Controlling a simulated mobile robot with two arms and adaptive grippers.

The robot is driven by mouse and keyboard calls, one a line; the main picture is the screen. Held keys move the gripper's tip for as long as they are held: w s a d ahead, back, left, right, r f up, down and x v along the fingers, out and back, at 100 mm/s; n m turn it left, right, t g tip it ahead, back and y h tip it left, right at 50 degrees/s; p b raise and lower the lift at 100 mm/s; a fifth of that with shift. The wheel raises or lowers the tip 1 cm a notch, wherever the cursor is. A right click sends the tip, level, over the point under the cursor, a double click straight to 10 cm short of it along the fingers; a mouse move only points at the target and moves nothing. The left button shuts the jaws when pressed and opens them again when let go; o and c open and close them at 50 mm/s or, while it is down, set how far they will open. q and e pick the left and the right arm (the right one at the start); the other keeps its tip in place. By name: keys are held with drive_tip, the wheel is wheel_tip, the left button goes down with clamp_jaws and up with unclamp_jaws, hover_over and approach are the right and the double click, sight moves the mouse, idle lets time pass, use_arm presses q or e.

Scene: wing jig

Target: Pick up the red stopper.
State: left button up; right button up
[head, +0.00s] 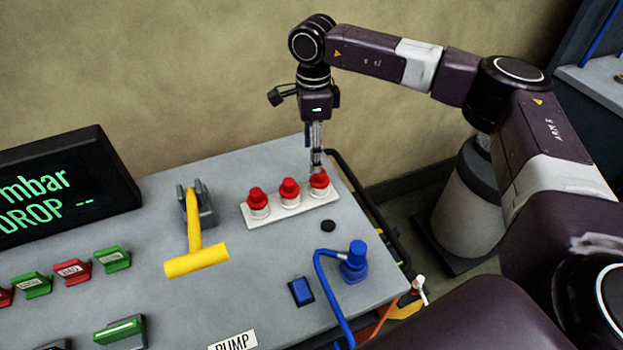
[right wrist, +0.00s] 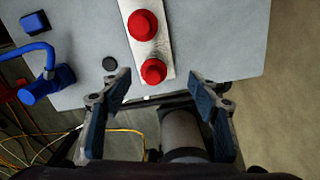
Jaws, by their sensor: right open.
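Three red stoppers stand upright in a row on a pale rack (head: 291,213) on the grey console: a left one (head: 257,196), a middle one (head: 289,187) and a right one (head: 320,180). My right gripper (head: 316,165) points down just above the right stopper and partly covers it. In the right wrist view, my right gripper (right wrist: 160,84) is open and empty. The end stopper (right wrist: 153,71) lies near the gap between its fingertips, and another stopper (right wrist: 143,25) is farther off. Contact cannot be told. My left gripper is out of view.
A yellow T-handle (head: 196,260) stands left of the rack. A blue plug with a hose (head: 354,262), a blue button (head: 301,291) and a black disc (head: 328,226) lie in front of it. A dark display (head: 62,190) is at the left. The console's right edge is close.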

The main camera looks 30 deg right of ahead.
sight(320, 181)
drive_tip(key=shift+s+d+f, duration=0.15)
drive_tip(key=shift+s+d, duration=0.05)
drive_tip(key=shift+d, duration=0.05)
drive_tip(key=f+p, duration=0.1)
drive_tip(key=s+f+p, duration=0.1)
drive_tip(key=f+p, duration=0.1)
drive_tip(key=shift+s+d, duration=0.2)
drive_tip(key=shift+d, duration=0.05)
wheel_tip(320, 181, down, 3)
drive_tip(key=shift+w+d+r+p, duration=0.1)
drive_tip(key=shift+d+r+p, duration=0.05)
drive_tip(key=shift+p, duration=0.35)
drive_tip(key=shift+f, duration=0.45)
drive_tip(key=c, duration=1.2)
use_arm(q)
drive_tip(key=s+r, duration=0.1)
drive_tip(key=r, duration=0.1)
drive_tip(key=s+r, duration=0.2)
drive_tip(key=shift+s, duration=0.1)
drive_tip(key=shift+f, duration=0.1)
